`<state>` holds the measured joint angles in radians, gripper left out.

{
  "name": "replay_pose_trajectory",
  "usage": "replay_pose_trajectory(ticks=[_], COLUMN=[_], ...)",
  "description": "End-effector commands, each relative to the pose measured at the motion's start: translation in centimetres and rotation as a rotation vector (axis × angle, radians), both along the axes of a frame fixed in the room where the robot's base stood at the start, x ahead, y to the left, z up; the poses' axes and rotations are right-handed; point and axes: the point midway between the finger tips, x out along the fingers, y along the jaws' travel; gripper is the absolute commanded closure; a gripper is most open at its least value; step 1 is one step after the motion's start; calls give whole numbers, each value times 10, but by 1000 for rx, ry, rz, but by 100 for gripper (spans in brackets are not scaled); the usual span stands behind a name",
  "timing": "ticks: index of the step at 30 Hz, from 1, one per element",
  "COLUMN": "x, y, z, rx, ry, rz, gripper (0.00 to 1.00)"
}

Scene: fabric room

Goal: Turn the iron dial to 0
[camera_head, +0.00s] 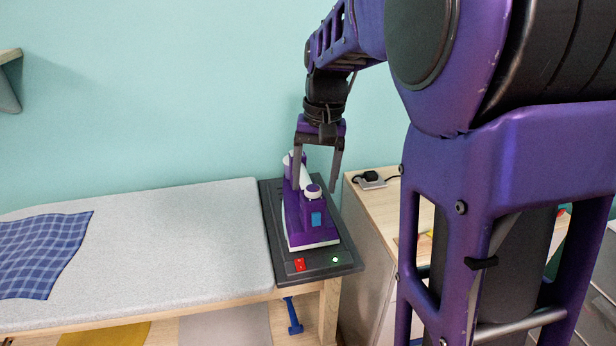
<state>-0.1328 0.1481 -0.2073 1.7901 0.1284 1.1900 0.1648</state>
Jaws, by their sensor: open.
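The purple and white iron (303,213) sits on a dark base (281,248) at the right end of the ironing table. A round white knob with a purple top (313,191), which looks like the dial, is on the iron's near upper part; its setting is too small to read. My gripper (316,188) points down over the iron. Its two fingers are apart, one to the left and one to the right of the iron's upper part. I cannot tell whether they touch it. Nothing shows as held.
The base has a red switch (299,265) and a small lit green light (335,260) at its front. A grey padded table top (170,250) with a blue checked cloth (42,253) lies left. A wooden-topped cabinet (372,198) stands close right. The wall is behind.

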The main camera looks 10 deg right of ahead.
Motion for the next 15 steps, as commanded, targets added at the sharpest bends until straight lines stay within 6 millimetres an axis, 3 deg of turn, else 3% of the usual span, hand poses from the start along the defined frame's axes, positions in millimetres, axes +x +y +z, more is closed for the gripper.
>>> replay_pose_trajectory(ticks=[10, 15], x=[0, 0], y=[0, 0], z=[-4, -3], rx=[0, 0], ry=[0, 0], rz=[0, 0], gripper=[31, 62])
